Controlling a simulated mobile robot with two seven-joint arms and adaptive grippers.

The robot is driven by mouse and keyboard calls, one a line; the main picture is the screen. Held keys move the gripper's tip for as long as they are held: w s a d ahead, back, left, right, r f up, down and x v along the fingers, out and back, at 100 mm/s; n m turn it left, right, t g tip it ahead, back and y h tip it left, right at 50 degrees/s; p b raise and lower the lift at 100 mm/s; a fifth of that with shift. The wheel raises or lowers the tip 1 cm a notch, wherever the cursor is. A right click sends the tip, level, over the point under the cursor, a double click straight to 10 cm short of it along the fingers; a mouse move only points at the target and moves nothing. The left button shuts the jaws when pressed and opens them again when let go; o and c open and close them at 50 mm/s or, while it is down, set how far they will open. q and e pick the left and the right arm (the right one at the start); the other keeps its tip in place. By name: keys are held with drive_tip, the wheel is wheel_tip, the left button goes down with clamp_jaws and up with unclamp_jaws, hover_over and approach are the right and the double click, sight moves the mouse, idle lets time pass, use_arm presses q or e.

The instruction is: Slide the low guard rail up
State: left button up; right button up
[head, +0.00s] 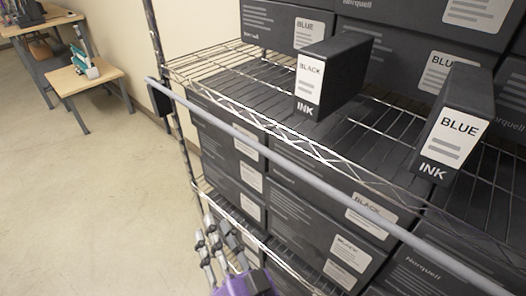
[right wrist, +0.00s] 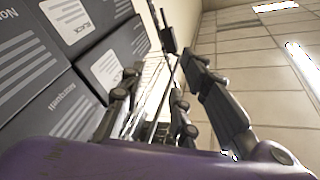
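The guard rail (head: 300,157) is a long grey bar running diagonally across the front of the shelf, at about the level of the upper wire shelf. Its far end meets a dark bracket (head: 160,99) by the corner post. My right gripper (head: 217,230), with a purple body, is below the rail in the head view, in front of the lower boxes. Its fingers point up and are apart, with nothing visibly held. In the right wrist view the open fingers (right wrist: 165,80) also show, with a thin bar beyond them. My left gripper is not in view.
A black ink box (head: 333,75) and a blue ink box (head: 455,122) stand on the upper wire shelf (head: 240,85). Large dark boxes (head: 335,215) fill the space below. Small wooden tables (head: 85,75) stand far left. The floor (head: 80,190) left of the rack is clear.

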wheel_tip(320, 180, up, 23)
drive_tip(key=s+m+t+h, duration=0.3)
drive_tip(key=m+t+h, duration=0.55)
drive_tip(key=m, duration=0.55)
drive_tip(key=m+g+h, duration=0.6)
drive_tip(key=g+h, duration=0.1)
drive_tip(key=g, duration=0.1)
approach(264, 147)
drive_tip(key=w, duration=0.2)
drive_tip(key=shift+d+f+x, duration=0.1)
drive_tip(key=shift+d+x, duration=0.1)
drive_tip(key=shift+x, duration=1.8)
drive_tip(key=shift+d+f+x, duration=0.1)
drive_tip(key=shift+d+x, duration=0.1)
drive_tip(key=shift+x, duration=1.75)
drive_tip(key=shift+s, duration=0.1)
clamp_jaws()
